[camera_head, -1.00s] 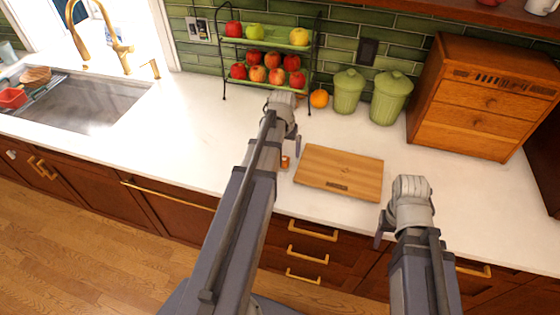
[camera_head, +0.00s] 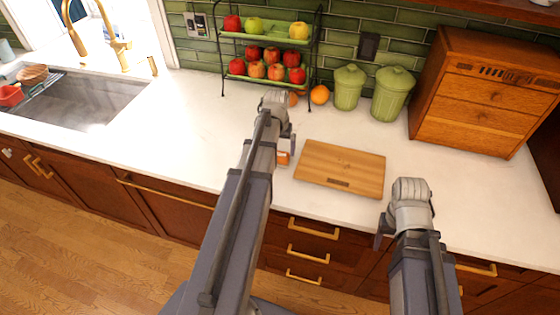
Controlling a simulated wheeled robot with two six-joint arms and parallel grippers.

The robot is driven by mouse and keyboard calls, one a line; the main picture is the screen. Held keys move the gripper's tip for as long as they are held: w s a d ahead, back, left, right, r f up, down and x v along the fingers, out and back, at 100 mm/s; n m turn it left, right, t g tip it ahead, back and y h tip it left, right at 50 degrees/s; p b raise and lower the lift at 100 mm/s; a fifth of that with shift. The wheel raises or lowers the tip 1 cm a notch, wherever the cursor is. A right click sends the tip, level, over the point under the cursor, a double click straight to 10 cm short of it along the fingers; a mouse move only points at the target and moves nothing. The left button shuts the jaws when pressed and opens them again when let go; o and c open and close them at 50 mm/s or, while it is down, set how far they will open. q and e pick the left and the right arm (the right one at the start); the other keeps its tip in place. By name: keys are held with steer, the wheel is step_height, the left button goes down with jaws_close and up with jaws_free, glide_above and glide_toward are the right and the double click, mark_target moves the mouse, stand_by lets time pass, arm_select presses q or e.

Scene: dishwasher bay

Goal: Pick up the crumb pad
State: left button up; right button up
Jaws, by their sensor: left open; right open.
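A small orange block (camera_head: 283,158), possibly the crumb pad, lies on the counter just left of the wooden board (camera_head: 340,168). My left arm partly hides it. My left gripper (camera_head: 291,143) is open, pointing down just above and behind the orange block, and appears empty. Whether its fingers touch the block cannot be told. My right gripper (camera_head: 380,234) is open and empty near the counter's front edge, in front of the board's right corner. No other thing in view clearly looks like a crumb pad.
A two-tier fruit rack (camera_head: 268,38), two green canisters (camera_head: 347,88) and an orange (camera_head: 319,94) stand at the back. A wooden cabinet (camera_head: 480,105) stands at right. The sink (camera_head: 80,100) is at left.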

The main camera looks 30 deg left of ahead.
mark_target(280, 154)
arm_select(q)
steer(key=f+b, duration=0.2)
steer(key=f, duration=0.1)
steer(key=f+b, duration=0.1)
steer(key=shift+w+f+b, duration=0.2)
steer(key=shift+w+b, duration=0.05)
steer(key=shift+b, duration=0.1)
steer(key=shift+r, duration=0.1)
steer(key=c, duration=1.1)
steer(key=shift+r, duration=0.1)
step_height(280, 154, up, 10)
steer(key=p, duration=1)
